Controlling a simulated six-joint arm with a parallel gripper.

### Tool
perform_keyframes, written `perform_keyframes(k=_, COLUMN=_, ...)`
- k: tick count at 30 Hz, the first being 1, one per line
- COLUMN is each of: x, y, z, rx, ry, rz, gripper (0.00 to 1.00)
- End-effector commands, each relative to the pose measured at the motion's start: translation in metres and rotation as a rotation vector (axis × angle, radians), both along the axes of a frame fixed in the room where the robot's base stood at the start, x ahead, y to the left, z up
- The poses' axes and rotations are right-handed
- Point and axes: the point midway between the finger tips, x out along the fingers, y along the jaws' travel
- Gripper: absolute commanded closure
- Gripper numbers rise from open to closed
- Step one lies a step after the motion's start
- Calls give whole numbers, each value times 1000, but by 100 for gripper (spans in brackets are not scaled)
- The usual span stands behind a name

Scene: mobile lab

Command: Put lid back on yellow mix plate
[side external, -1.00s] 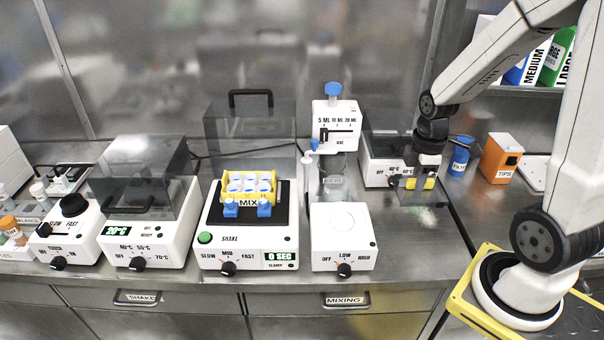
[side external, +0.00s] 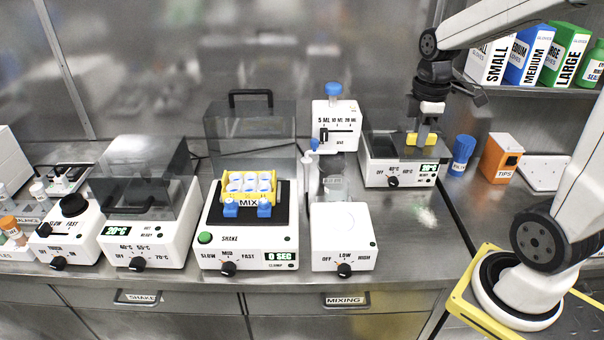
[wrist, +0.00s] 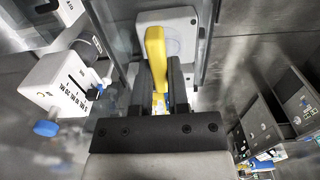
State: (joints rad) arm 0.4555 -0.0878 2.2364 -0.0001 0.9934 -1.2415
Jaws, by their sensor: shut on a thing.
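The yellow plate (side external: 231,201), labelled MIX, sits on the shaker (side external: 248,238) with several pale, blue-edged wells showing on top. The shaker's clear hood stands raised behind it. My gripper (side external: 421,132) points down above the heater at the right and is shut on a yellow piece (side external: 418,139). I cannot tell whether this piece is the lid or a part of it. In the wrist view the dark fingers of my gripper (wrist: 159,88) are close together around the yellow piece (wrist: 154,48).
The heater (side external: 402,173) has a clear cover around its top. A dispenser (side external: 336,120) with a blue knob and a white mixer (side external: 342,240) stand between it and the shaker. A blue tube (side external: 461,152) and an orange tips box (side external: 500,157) stand to its right.

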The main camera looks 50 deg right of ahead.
Motion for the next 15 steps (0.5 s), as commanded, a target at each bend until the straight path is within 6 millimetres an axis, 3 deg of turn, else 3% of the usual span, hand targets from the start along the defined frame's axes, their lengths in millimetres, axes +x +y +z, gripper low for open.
perform_keyframes(k=8, x=35, y=3, z=8, rx=0, ry=0, rz=3, gripper=100)
perform_keyframes(k=15, x=87, y=14, z=16, rx=0, ry=0, rz=5, gripper=100)
